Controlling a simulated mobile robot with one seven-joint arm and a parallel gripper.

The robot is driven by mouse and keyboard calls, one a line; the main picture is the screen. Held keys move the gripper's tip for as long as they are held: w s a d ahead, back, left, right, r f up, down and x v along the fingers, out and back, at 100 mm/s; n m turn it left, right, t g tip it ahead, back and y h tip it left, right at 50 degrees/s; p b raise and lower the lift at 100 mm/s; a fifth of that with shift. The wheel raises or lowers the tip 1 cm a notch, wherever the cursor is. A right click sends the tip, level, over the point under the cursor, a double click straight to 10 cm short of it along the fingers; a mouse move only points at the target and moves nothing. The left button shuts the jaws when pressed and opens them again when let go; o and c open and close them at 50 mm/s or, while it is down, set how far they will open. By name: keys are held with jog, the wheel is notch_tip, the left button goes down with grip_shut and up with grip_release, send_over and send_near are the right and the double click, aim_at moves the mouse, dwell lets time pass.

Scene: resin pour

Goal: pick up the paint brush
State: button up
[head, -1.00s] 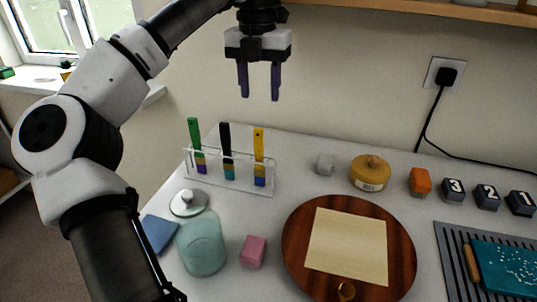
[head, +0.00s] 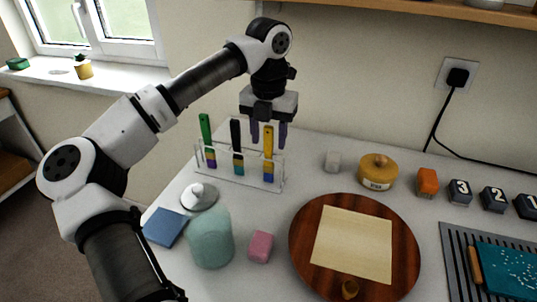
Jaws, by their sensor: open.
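No thing in view is plainly a paint brush. Three upright, flat-handled tools stand in a clear rack (head: 240,180): a green one (head: 205,127), a black one (head: 236,134) and a yellow one (head: 268,141). Their lower ends have coloured bands; I cannot tell whether any of them is the brush. My gripper (head: 269,136) is open and points down at the yellow tool's upper end. That tool shows in front of or between the fingers; I cannot tell whether they touch. At the right, a short wooden handle-like piece (head: 475,265) lies beside a teal speckled slab (head: 509,268).
A round wooden board (head: 302,250) with a paper sheet (head: 353,243) lies at front centre. A teal jar (head: 211,240), pink block (head: 261,247) and blue pad (head: 164,227) are at front left. A yellow lidded pot (head: 377,174) and several blocks line the back right.

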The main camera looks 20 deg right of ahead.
jog(key=shift+c, duration=0.4)
grip_shut()
jog(key=shift+r, duration=0.1)
